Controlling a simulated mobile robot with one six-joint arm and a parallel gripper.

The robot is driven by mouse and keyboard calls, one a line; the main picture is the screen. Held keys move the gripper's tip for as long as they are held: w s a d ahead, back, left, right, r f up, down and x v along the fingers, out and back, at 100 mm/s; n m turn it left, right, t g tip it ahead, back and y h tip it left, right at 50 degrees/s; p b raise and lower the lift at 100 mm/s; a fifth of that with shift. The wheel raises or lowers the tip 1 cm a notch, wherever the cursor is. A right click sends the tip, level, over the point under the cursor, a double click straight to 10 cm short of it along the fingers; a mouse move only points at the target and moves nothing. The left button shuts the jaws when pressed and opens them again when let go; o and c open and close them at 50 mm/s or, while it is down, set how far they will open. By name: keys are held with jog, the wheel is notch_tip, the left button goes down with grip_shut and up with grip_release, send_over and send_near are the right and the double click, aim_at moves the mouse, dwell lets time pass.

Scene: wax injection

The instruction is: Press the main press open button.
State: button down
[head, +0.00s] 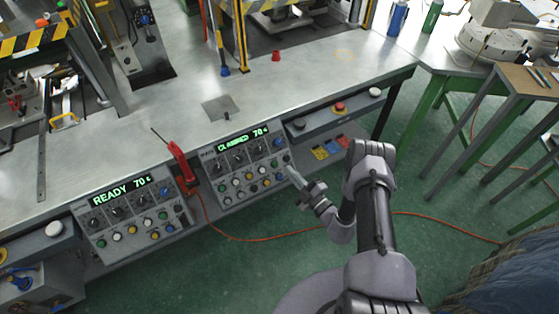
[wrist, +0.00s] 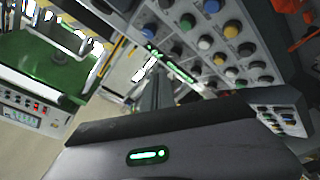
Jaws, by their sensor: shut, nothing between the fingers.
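Two grey control panels are set in the bench front. The right panel (head: 243,161) has a green display (head: 243,138) reading "CLAMPED 70 c", dark knobs and several coloured buttons. The left panel (head: 131,209) has a display reading "READY 70 c". Button labels are too small to read, so I cannot tell which is the press open button. My gripper (head: 291,171) is shut and empty by the right end of the right panel. In the wrist view its fingers (wrist: 157,88) point toward a panel with coloured buttons (wrist: 222,45); I cannot tell whether they touch it.
A red tool (head: 178,160) stands between the panels. A ledge with red and black buttons (head: 335,108) lies right of the right panel. An orange cable (head: 262,240) crosses the green floor. A metal table (head: 450,62) stands at the right. The bench top (head: 150,120) is mostly clear.

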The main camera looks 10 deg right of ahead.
aim_at(275, 165)
jog(key=w+f+b, duration=0.2)
jog(key=w+a+f+b, duration=0.1)
jog(key=w+b, duration=0.1)
jog(key=b, duration=0.1)
jog(key=w+a+f+b, duration=0.1)
jog(key=w+f+b, duration=0.1)
jog(key=b, duration=0.1)
jog(key=shift+f, duration=0.35)
jog(key=shift+w+a, duration=0.1)
jog(key=shift+w, duration=0.1)
jog(key=shift+r, duration=0.1)
dwell(1.7)
jog(key=shift+w+a+f+b, duration=0.1)
jog(key=shift+w+f+b, duration=0.2)
jog(key=shift+b, duration=0.35)
